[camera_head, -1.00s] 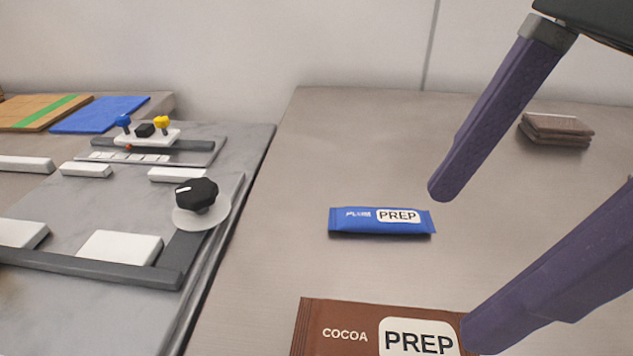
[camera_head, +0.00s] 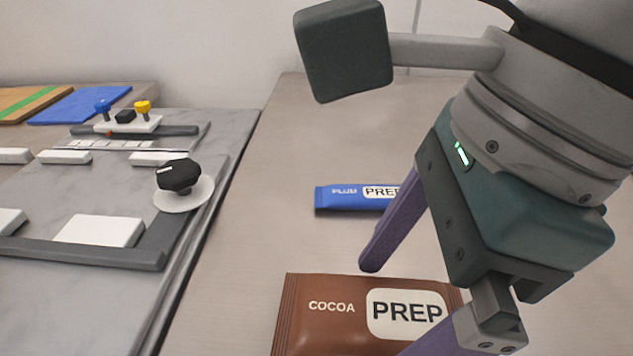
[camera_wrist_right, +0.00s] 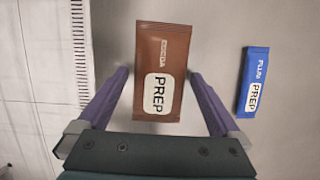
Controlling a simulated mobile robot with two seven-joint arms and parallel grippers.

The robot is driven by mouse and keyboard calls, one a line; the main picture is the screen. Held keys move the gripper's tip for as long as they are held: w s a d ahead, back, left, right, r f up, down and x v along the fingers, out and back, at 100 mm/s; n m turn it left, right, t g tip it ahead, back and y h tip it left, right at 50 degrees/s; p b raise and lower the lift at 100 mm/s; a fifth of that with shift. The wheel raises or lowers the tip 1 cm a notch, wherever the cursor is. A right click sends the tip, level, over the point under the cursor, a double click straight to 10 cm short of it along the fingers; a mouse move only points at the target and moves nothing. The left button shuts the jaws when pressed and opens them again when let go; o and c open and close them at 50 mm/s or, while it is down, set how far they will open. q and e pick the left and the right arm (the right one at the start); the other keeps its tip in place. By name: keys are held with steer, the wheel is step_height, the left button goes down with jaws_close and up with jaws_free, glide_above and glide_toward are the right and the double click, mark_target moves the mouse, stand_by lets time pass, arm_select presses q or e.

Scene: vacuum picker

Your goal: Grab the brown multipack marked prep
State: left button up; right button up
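The brown pack (camera_head: 335,310) lies flat on the table, lettered COCOA with a white PREP label. In the right wrist view the right gripper (camera_wrist_right: 160,95) spans wider than the pack, with a gap on both sides. Whether the fingertips reach table height I cannot tell. My left gripper is not in view.
A narrow blue PLUM pack (camera_head: 340,198), also marked PREP, lies behind the brown one and beside the gripper in the right wrist view (camera_wrist_right: 255,82). A grey machine with a black knob (camera_head: 178,176) stands on the left. Table between is clear.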

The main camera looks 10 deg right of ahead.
steer(key=c, duration=1.2)
steer(key=shift+c, duration=0.6)
steer(key=shift+r, duration=0.15)
